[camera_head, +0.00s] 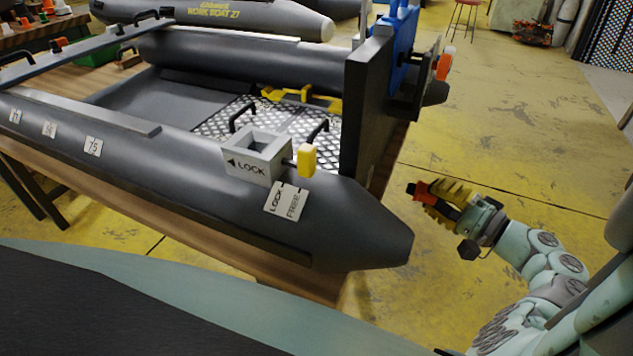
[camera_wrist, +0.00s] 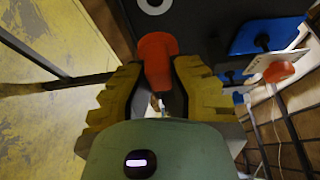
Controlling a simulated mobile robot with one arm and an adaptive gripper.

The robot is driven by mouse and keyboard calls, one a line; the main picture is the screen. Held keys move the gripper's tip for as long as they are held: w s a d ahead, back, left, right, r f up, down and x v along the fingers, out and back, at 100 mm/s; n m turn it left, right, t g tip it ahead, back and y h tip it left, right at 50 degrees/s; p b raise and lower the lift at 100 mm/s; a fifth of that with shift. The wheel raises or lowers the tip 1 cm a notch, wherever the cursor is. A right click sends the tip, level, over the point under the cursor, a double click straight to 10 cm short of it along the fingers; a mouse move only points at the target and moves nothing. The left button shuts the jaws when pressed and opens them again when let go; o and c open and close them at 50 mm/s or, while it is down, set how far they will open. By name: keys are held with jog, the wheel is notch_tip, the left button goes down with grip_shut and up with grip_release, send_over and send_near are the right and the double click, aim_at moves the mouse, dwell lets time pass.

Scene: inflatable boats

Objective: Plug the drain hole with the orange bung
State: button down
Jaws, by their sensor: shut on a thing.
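My gripper (camera_head: 436,198) is at the right of the head view, apart from the boat's stern, with its yellow ribbed fingers shut on the orange bung (camera_head: 422,189). The bung points left and has a dark tip. In the wrist view the bung (camera_wrist: 158,55) sits between both fingers. Beyond it is the dark transom (camera_wrist: 215,20), with a white ring around a dark centre (camera_wrist: 155,4) at the top edge, which looks like the drain hole. The bung is apart from it. In the head view the transom (camera_head: 366,110) shows from its inner side, and the hole is hidden.
The grey inflatable boat (camera_head: 200,180) lies on a wooden table (camera_head: 225,262). A blue part (camera_wrist: 265,36) and another orange part (camera_wrist: 279,71) stick out from the transom's right side in the wrist view. Yellow floor (camera_head: 500,110) behind the stern is open.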

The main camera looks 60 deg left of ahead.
jog(key=s+a, duration=0.3)
jog(key=a, duration=0.2)
jog(key=shift+s+a+p, duration=0.25)
jog(key=shift+a+p, duration=0.1)
jog(key=shift+p, duration=0.05)
dwell(0.3)
jog(key=shift+s+a, duration=0.6)
jog(key=shift+a, duration=0.35)
dwell(0.8)
jog(key=c, duration=0.9)
grip_release()
jog(key=shift+c, duration=0.2)
jog(key=w+d, duration=0.2)
jog(key=d, duration=1)
